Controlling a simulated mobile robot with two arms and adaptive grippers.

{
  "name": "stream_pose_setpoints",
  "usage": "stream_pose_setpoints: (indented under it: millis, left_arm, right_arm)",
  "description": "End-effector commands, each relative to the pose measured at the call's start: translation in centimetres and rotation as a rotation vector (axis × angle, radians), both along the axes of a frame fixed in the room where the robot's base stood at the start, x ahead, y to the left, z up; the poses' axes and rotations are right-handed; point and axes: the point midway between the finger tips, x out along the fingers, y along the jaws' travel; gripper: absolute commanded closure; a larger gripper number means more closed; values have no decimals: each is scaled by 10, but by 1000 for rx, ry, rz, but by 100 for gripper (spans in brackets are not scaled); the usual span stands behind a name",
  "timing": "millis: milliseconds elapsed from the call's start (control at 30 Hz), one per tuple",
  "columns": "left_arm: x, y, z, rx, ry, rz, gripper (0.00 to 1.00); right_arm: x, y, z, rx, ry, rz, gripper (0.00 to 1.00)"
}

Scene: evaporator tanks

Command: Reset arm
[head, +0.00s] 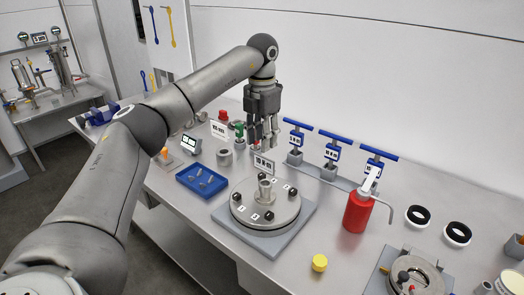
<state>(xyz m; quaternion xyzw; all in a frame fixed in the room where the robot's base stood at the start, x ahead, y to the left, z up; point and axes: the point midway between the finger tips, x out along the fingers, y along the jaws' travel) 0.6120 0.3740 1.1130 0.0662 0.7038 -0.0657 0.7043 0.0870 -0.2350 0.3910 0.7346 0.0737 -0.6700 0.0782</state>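My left arm reaches in from the left and bends down at its wrist. My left gripper (264,134) hangs fingers down above the back of the bench, behind the round metal flange plate (283,212). Its fingers point straight down with gaps between them, so it looks open. I see nothing held in it. My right gripper is not in view.
The bench holds a blue tray (191,181), a red bottle (357,212), a yellow cap (319,262), black-and-white rings (418,216) and a round fitting (412,275). Blue-handled valves (332,153) line the back.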

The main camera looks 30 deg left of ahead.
Motion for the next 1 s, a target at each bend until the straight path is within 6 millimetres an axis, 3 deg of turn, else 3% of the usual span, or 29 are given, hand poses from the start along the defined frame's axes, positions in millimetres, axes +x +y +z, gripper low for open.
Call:
stream_pose_setpoints:
  millis: [667,767,1000]
  left_arm:
    - [0,0,8,-1,0,-1,62]
    - [0,0,18,-1,-1,-1,62]
    - [0,0,63,-1,-1,-1,62]
  right_arm:
    - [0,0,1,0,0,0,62]
    - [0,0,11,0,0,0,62]
    - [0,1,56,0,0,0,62]
